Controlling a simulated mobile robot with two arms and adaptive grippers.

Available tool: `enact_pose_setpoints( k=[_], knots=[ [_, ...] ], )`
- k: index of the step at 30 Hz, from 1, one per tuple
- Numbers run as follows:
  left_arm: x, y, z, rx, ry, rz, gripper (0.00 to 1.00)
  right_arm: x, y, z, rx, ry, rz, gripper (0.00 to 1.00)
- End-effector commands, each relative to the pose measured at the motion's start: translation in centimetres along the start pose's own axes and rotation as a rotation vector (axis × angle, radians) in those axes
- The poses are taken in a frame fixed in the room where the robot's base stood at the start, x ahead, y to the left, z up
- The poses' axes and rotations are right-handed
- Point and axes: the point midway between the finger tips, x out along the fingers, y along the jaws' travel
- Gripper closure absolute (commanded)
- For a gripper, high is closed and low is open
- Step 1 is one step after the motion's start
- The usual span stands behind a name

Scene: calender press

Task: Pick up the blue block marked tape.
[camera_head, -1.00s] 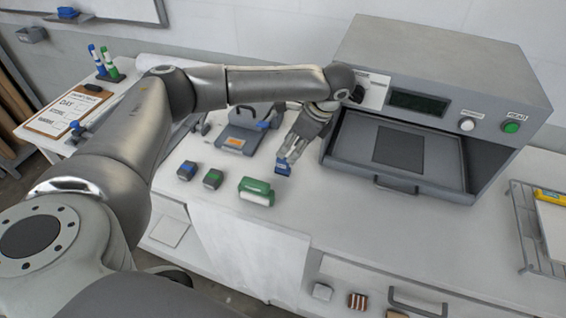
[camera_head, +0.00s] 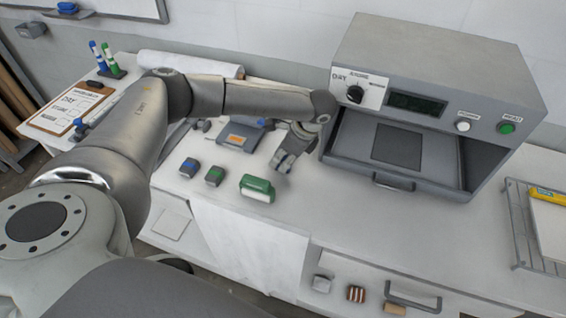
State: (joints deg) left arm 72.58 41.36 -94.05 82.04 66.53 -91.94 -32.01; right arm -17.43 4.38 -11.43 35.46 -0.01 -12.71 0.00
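My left gripper (camera_head: 284,163) is over the white worktop, between the green-and-white piece and the press. Its fingers point down and slightly left. I cannot tell how far apart they are. No blue block shows at its fingertips in this view; a block there may be hidden by the fingers. A small dark block with a blue top (camera_head: 189,167) lies on the worktop to the left, apart from the gripper. I cannot read a tape mark on it. My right gripper is not in view.
A green-topped block (camera_head: 215,176) and a green-and-white piece (camera_head: 257,188) lie left of my gripper. The grey press (camera_head: 440,75) stands close on its right. A grey device with an orange label (camera_head: 237,139) is behind. An open drawer (camera_head: 440,303) holds small blocks at the front.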

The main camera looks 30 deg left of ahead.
Motion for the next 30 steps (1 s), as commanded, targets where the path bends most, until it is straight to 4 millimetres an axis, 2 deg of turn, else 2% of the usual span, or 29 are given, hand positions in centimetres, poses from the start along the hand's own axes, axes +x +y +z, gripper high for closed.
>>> enact_pose_setpoints(
  k=[1, 5, 17, 20, 24, 26, 30],
  knots=[
    [0.0, 0.0, 0.0, 0.0, 0.0, 0.0, 0.82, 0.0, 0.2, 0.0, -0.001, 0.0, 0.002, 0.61],
    [0.0, 0.0, 0.0, 0.0, 0.0, 0.0, 0.99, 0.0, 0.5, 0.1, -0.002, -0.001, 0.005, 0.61],
    [-0.4, -0.1, 0.1, 0.0, 0.002, -0.001, 1.0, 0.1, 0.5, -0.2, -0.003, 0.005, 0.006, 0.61],
    [-1.1, -0.1, 0.5, -0.001, 0.001, -0.001, 1.0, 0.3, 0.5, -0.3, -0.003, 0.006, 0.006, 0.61],
    [-3.1, 0.1, 1.2, 0.001, 0.003, -0.002, 1.0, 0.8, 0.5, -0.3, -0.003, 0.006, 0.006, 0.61],
    [-3.8, 0.8, 1.2, 0.003, 0.004, -0.001, 1.0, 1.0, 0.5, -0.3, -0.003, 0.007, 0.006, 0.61],
    [-6.4, 2.8, 1.5, 0.003, 0.004, -0.004, 1.0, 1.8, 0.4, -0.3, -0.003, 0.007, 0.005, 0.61]
  ],
)
